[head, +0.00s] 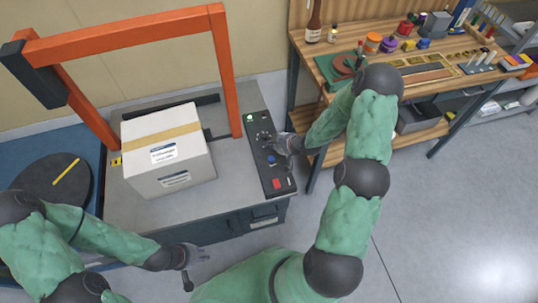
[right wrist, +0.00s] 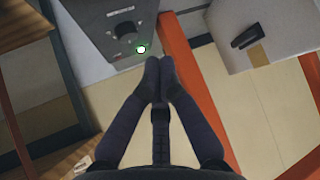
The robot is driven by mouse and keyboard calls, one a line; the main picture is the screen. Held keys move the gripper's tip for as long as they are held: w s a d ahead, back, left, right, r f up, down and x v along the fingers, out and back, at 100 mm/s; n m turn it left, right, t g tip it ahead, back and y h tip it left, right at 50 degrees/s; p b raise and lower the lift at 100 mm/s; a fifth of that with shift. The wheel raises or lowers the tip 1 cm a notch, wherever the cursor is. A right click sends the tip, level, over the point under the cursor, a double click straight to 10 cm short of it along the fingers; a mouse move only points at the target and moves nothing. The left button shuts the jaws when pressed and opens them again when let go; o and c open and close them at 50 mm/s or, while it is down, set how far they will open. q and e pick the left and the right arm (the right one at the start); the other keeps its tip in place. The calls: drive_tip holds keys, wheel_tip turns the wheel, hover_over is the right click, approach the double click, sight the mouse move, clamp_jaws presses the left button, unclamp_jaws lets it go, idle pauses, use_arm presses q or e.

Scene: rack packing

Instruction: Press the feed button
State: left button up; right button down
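The black control panel (head: 281,187) lies along the right side of the machine table. It carries a green light or button (head: 250,117), a dial, a blue button (head: 270,159) and a red button (head: 276,183). I cannot read which one is labelled feed. My right gripper (head: 272,140) is over the panel's upper half. In the right wrist view its fingertips (right wrist: 159,64) are together and empty, close to the lit green button (right wrist: 141,49) and a black knob (right wrist: 125,31); contact cannot be told. My left gripper (head: 197,267) is open and empty in front of the table.
A taped white carton (head: 168,150) stands on the machine table under an orange frame (head: 130,35). A blue surface with a dark disc (head: 50,181) is at the left. A wooden workbench (head: 318,50) with bottles, jars and tools stands at the back right. The floor at right is clear.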

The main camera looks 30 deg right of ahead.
sight(272, 160)
drive_tip(key=shift+f, duration=0.1)
idle(0.3)
wheel_tip(272, 160, down, 9)
drive_tip(key=b, duration=0.6)
drive_tip(key=shift+r+b, duration=0.2)
drive_tip(key=shift+b, duration=0.15)
drive_tip(key=shift+f, duration=0.15)
idle(0.9)
drive_tip(key=shift+f+b, duration=0.3)
drive_tip(key=shift+b, duration=0.05)
